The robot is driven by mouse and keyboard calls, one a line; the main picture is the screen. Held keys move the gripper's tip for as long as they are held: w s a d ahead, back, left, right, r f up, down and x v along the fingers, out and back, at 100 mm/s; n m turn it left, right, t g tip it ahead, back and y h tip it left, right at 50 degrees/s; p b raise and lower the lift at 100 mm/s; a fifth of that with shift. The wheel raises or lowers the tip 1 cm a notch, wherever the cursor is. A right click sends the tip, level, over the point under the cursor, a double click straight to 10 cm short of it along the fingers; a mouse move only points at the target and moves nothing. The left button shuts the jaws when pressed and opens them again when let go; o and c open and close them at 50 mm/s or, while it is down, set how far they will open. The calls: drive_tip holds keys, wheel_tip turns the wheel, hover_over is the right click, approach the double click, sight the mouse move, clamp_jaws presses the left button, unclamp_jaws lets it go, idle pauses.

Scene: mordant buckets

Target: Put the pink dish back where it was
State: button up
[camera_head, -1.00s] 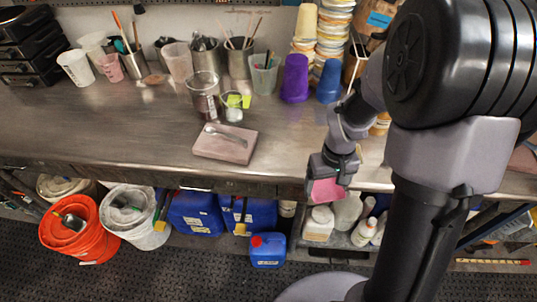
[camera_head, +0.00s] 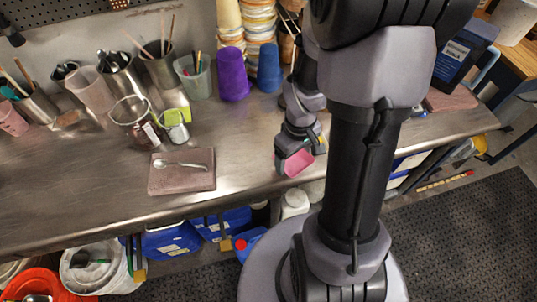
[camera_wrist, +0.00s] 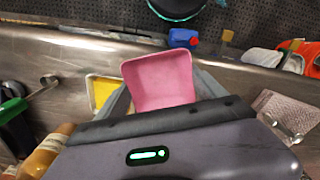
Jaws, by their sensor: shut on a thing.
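The pink dish (camera_head: 294,163) is held in my gripper (camera_head: 300,152) near the front edge of the metal bench in the head view. In the wrist view the pink dish (camera_wrist: 160,81) is a square, open, empty tray, gripped at its near side. My gripper (camera_wrist: 158,102) is shut on it; the fingertips are mostly hidden. I cannot tell the exact height of the dish above the bench. The bench (camera_head: 90,180) has bare surface to the left of the dish.
A pinkish slab (camera_head: 182,180) with a spoon (camera_head: 180,165) lies left of my gripper. Cups and tool jars stand along the back, including a purple cup (camera_head: 233,74) and a blue cup (camera_head: 269,68). A yellow-filled tray (camera_wrist: 103,92) sits beside the dish. Blue jugs (camera_head: 172,241) stand below the bench.

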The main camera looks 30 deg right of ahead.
hover_over(271, 161)
drive_tip(key=shift+s+f+b, duration=0.2)
drive_tip(key=shift+f+b, duration=0.2)
drive_tip(key=shift+b, duration=0.05)
drive_tip(key=f, duration=0.1)
drive_tip(key=f+b, duration=0.2)
drive_tip(key=shift+w+a+f, duration=0.1)
drive_tip(key=shift+w+f, duration=0.15)
drive_tip(key=shift+f, duration=0.15)
drive_tip(key=shift+r, duration=0.2)
drive_tip(key=shift+f, duration=0.2)
drive_tip(key=o, duration=1.4)
drive_tip(key=shift+s, duration=0.1)
